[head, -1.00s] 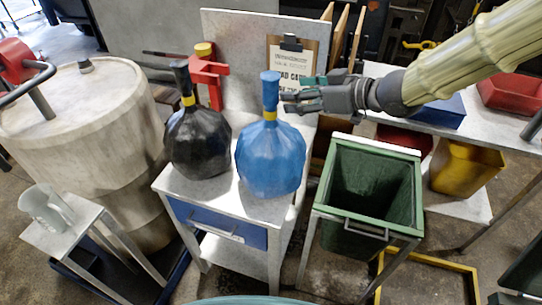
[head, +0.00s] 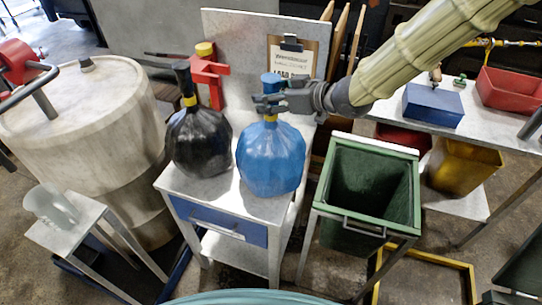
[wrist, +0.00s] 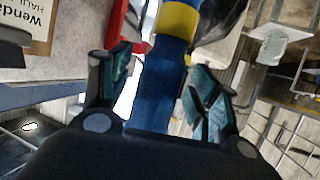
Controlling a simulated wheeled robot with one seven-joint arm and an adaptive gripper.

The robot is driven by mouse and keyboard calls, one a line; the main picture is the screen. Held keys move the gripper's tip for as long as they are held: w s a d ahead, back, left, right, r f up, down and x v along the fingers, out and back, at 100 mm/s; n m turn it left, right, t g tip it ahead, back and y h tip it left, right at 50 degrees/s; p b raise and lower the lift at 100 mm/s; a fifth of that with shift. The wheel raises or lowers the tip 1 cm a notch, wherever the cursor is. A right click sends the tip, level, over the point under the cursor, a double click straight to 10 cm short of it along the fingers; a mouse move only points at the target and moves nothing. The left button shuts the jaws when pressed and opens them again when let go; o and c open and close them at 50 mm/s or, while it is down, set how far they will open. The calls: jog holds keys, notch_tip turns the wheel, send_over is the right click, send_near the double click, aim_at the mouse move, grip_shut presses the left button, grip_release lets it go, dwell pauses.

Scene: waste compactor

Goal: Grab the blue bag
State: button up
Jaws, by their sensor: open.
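The blue bag (head: 270,160) stands upright on the small grey cart, with a narrow blue neck and a yellow band around it. My gripper (head: 266,104) is at the neck of the bag, coming from the right, just above the yellow band. In the wrist view my gripper (wrist: 165,90) is open, with teal-padded fingers on either side of the blue neck (wrist: 158,85). The yellow band (wrist: 178,18) shows beyond the fingertips. Whether either finger touches the neck is not clear.
A black bag (head: 198,142) stands close to the left of the blue one. A green bin (head: 324,203) is to the right of the cart (head: 180,180). A clipboard (head: 292,60) is on the panel behind. A large drum (head: 70,115) stands at left.

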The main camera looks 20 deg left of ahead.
jog(key=shift+a+f, duration=0.1)
grip_shut()
dwell(0.3)
jog(key=shift+w+r, duration=0.1)
jog(key=shift+r, duration=0.1)
